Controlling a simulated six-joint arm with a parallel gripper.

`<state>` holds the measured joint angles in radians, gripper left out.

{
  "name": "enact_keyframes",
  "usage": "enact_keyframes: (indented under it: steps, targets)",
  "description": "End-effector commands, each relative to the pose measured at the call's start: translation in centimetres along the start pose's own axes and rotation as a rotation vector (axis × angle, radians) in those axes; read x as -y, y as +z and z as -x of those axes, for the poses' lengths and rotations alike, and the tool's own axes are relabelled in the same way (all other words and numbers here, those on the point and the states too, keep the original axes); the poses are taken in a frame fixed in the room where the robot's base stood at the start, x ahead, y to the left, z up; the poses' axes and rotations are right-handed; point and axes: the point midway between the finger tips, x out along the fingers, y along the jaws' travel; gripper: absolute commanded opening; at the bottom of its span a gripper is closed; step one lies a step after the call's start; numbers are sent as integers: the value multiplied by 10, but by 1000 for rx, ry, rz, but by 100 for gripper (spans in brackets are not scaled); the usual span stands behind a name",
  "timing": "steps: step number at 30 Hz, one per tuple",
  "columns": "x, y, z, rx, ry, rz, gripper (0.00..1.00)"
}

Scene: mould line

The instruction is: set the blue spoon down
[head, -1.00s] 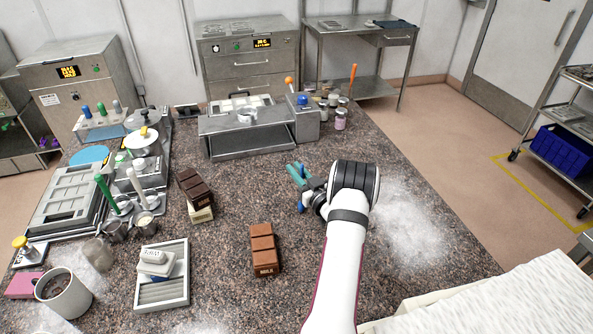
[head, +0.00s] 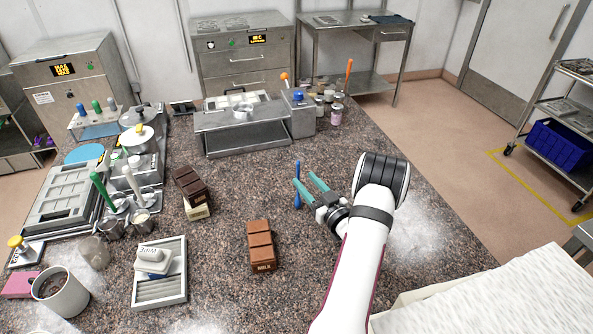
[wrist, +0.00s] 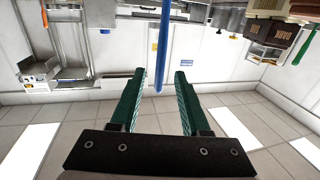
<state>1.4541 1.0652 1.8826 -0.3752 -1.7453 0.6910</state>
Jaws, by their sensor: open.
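The blue spoon (head: 297,190) shows as a slim blue upright shape on the dark speckled counter, right of the brown milk bar. In the wrist view, which looks upside down, the spoon (wrist: 163,45) runs from the top edge to a free end between the fingertips in the picture. My gripper (head: 304,179) has two teal fingers spread apart with nothing clamped between them. In the head view the left fingertip overlaps or nearly meets the spoon; I cannot tell if they touch. The wrist view also shows the gripper (wrist: 160,73) open. The spoon's lower end is not clear.
A brown milk bar (head: 260,245) and a dark bar (head: 187,182) on a pale one lie to the left. A grey rack (head: 179,290) and a mug (head: 65,300) stand front left. A steel bench unit (head: 245,140) is behind.

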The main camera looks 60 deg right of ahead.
Motion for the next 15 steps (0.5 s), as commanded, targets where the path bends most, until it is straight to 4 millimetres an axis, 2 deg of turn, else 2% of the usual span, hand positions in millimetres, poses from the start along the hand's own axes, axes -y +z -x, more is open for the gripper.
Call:
enact_keyframes:
  steps: [3,6,15]
  targets:
    - [-1,0,25,0,3,0,46]
    - [0,0,38,0,2,0,46]
    - [0,0,42,-1,0,1,46]
